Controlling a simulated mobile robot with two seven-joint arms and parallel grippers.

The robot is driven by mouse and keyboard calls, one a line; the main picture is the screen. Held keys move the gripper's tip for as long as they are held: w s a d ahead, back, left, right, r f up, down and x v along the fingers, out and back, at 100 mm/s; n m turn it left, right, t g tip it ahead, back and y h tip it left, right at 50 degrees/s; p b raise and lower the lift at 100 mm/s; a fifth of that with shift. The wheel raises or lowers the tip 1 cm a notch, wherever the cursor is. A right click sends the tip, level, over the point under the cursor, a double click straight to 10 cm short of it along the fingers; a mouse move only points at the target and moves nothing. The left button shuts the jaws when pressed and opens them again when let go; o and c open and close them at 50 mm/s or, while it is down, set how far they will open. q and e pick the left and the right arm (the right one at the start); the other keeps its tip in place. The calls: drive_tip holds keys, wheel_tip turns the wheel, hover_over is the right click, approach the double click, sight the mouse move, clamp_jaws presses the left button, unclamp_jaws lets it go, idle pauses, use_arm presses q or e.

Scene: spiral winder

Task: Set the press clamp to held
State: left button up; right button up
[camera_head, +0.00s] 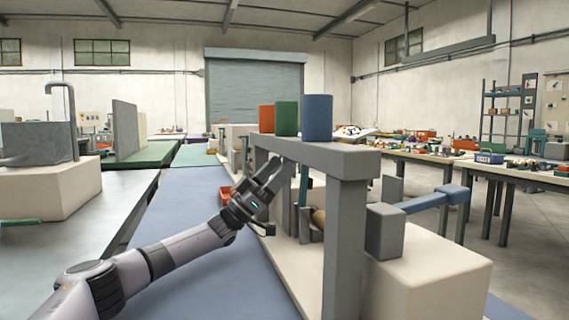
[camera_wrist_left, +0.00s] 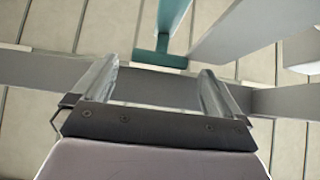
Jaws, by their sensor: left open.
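The spiral winder (camera_head: 345,165) is a grey frame on a cream base, with red, green and blue cylinders on its top beam. My left gripper (camera_head: 277,172) is raised at the frame's near left side, just under the beam. A teal bar (camera_head: 303,185) stands close to the fingertips; in the left wrist view a teal bar with a crosspiece (camera_wrist_left: 162,58) lies just beyond the open fingers (camera_wrist_left: 155,88). I cannot tell for sure which part is the press clamp. My right gripper is not in view.
A blue-ended lever (camera_head: 453,194) sticks out to the right from a grey block (camera_head: 384,231). A tan roll (camera_head: 319,218) sits low inside the frame. A red tray (camera_head: 226,193) lies behind my left wrist. The blue table top (camera_head: 190,210) is clear to the left.

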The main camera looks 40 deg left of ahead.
use_arm(q)
drive_tip(key=shift+x, duration=1.3)
